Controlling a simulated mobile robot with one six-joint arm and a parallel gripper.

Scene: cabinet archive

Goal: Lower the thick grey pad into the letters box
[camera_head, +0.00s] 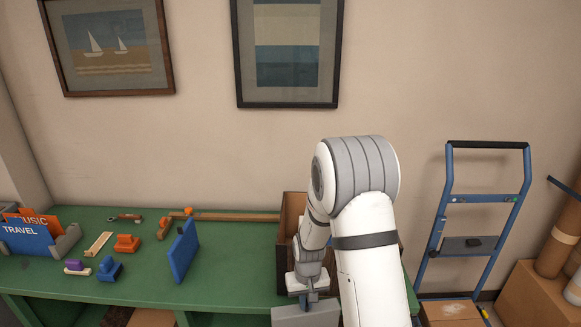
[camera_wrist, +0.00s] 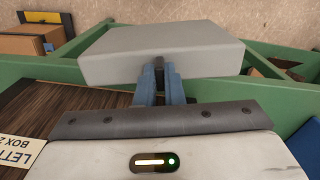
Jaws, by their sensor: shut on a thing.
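The thick grey pad (camera_head: 305,315) hangs from my gripper (camera_head: 308,297) at the bottom of the head view, in front of the green bench's front edge. In the wrist view the pad (camera_wrist: 165,48) lies across the blue fingers of my gripper (camera_wrist: 160,72), which are shut on its near edge. A dark wooden box (camera_head: 288,218) stands on the bench behind my arm, which hides much of it. In the wrist view a dark wood-grained surface (camera_wrist: 85,108) carries a pale label (camera_wrist: 22,150), partly cut off, reading "LETT… BOX 2".
The green bench (camera_head: 225,270) holds a blue upright panel (camera_head: 184,250), small orange and blue items, and a file holder (camera_head: 68,240) with MUSIC and TRAVEL folders at left. A blue hand truck (camera_head: 470,225) and cartons (camera_head: 537,290) stand at right.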

